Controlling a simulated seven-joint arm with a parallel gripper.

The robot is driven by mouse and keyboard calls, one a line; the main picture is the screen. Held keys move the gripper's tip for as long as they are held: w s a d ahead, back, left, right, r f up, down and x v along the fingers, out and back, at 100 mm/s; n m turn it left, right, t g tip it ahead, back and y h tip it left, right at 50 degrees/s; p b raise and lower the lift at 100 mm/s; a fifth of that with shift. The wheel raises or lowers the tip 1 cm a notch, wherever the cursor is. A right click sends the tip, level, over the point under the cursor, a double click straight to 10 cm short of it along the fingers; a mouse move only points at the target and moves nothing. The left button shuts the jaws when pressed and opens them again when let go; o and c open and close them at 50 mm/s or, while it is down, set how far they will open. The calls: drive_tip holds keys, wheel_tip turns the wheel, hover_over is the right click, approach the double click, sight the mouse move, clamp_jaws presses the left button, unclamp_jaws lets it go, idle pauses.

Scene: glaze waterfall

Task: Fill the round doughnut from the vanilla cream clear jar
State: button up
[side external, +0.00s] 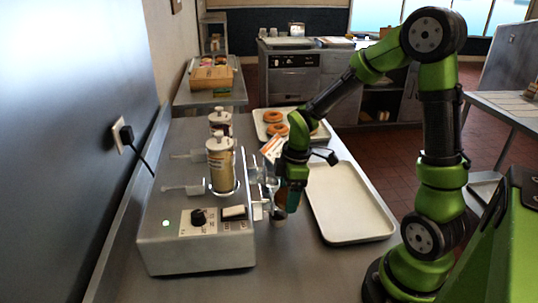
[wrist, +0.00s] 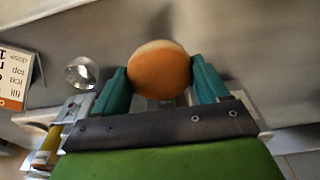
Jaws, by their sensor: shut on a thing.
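My gripper (side external: 288,198) is beside the right side of the metal filling machine (side external: 195,250), low over the counter. In the wrist view its teal fingers (wrist: 163,78) are shut on the round doughnut (wrist: 160,68), golden brown with a paler band at its far edge. In the side view the doughnut is mostly hidden by the fingers. A clear jar with pale yellow cream (side external: 221,168) stands upright on the front of the machine. A second jar with dark filling (side external: 229,128) stands behind it. I cannot tell whether a nozzle touches the doughnut.
An empty cream tray (side external: 350,205) lies right of my gripper. A farther tray (side external: 290,112) holds ring doughnuts (side external: 275,116). A printed card (side external: 270,146) stands between machine and trays; it also shows in the wrist view (wrist: 15,75). A wall is left of the machine.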

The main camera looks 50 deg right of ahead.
drive_tip(key=shift+w+a, duration=0.5)
drive_tip(key=shift+w, duration=0.05)
drive_tip(key=shift+s+d, duration=0.1)
idle(2.0)
drive_tip(key=shift+s+d, duration=0.45)
drive_tip(key=shift+s, duration=0.05)
idle(1.0)
drive_tip(key=shift+s+d, duration=1.4)
drive_tip(key=shift+d, duration=0.05)
drive_tip(key=shift+s+d+r, duration=0.25)
drive_tip(key=shift+r, duration=0.4)
drive_tip(key=shift+s+d+r, duration=0.2)
drive_tip(key=shift+r, duration=0.5)
drive_tip(key=shift+s+d+r, duration=0.25)
drive_tip(key=shift+r, duration=0.4)
